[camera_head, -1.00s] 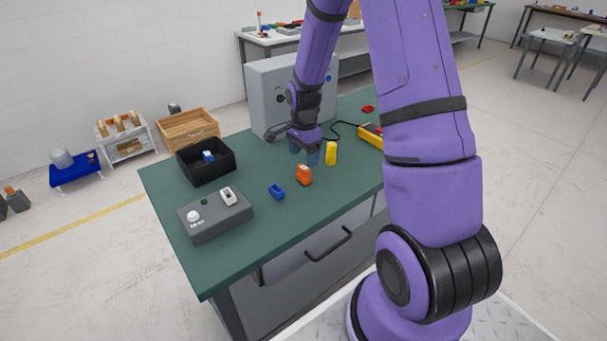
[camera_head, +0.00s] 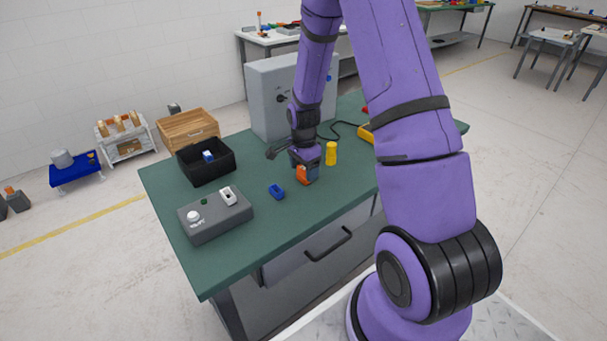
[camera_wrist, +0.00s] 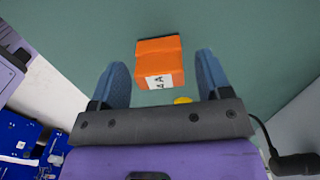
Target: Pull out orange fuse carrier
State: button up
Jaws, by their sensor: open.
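The orange fuse carrier (camera_head: 302,175) stands on the green tabletop, partly hidden by my gripper in the head view. In the wrist view the orange fuse carrier (camera_wrist: 159,61), with a white label, shows between the fingertips and slightly beyond them. My gripper (camera_head: 307,168) is right above and at it, its blue fingers spread wide. In the wrist view my gripper (camera_wrist: 161,75) has one finger to each side of the carrier, with visible gaps. Whether the fingers reach down around it cannot be told.
A blue piece (camera_head: 276,191) lies left of the carrier and a yellow cylinder (camera_head: 331,153) stands close to its right. A grey control box (camera_head: 215,218), a black bin (camera_head: 207,168) and a grey cabinet (camera_head: 268,97) also stand on the table (camera_head: 255,240). The front right tabletop is clear.

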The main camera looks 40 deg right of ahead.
aim_at(304, 168)
dwell(0.8)
jog(key=c, duration=1.2)
jog(key=shift+r, duration=2.95)
